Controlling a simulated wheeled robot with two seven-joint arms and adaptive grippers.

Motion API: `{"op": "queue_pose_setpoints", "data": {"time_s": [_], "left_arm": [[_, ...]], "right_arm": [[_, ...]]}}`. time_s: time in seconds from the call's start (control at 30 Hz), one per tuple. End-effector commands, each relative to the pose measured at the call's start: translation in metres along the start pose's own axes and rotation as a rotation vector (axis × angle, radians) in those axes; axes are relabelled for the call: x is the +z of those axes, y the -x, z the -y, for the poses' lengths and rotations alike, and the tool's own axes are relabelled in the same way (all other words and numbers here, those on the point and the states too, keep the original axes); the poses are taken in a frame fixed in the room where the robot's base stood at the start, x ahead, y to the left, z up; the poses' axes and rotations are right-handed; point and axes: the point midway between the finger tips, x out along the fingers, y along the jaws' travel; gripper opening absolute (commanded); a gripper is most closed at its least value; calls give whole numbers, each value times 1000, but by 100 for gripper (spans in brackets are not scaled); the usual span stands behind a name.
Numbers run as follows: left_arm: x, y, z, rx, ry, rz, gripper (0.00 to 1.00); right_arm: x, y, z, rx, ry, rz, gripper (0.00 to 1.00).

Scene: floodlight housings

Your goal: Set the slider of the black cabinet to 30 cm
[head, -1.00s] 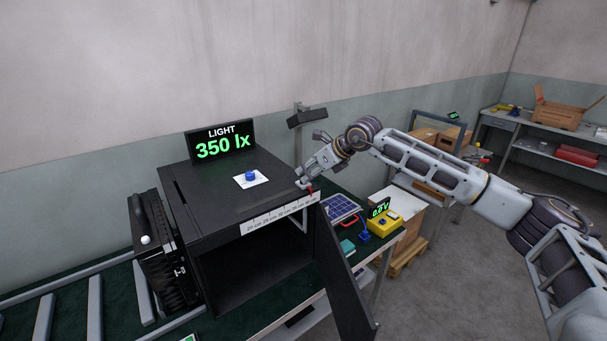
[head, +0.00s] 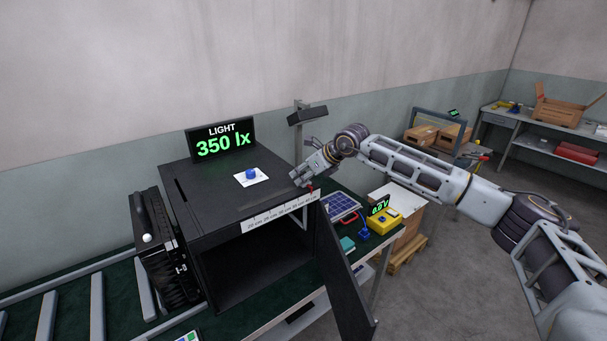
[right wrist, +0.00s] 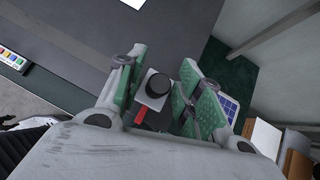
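The black cabinet (head: 215,225) stands at the centre-left of the head view with its front open. A white scale strip (head: 270,217) with cm marks runs along its top front edge. The slider's red pointer (head: 312,189) is at the right end of the strip, near the highest mark. In the right wrist view, the slider's black round knob (right wrist: 158,83) sits on a grey block with the red pointer (right wrist: 141,117) beside it. My right gripper (head: 303,180) is over this end; its fingers (right wrist: 160,88) stand on both sides of the knob, apart. My left gripper is not in view.
A light display (head: 221,139) reading 350 lx stands on the cabinet, behind a blue button (head: 250,174). The cabinet door (head: 345,265) hangs open at right. A solar panel (head: 341,206) and yellow meter (head: 383,221) lie right of the cabinet.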

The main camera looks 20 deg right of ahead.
Motion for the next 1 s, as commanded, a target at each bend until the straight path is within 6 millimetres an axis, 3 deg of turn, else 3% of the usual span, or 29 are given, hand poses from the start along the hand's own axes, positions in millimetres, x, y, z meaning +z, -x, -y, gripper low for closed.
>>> {"op": "queue_pose_setpoints", "data": {"time_s": [0.1,0.37,0.77,1.0], "left_arm": [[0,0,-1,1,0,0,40],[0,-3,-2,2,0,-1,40],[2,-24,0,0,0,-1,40],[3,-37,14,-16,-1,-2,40]], "right_arm": [[0,0,0,-1,0,0,0],[1,-2,-7,2,2,0,0],[10,-13,-57,5,6,0,0],[15,-18,-85,5,6,0,0]]}}
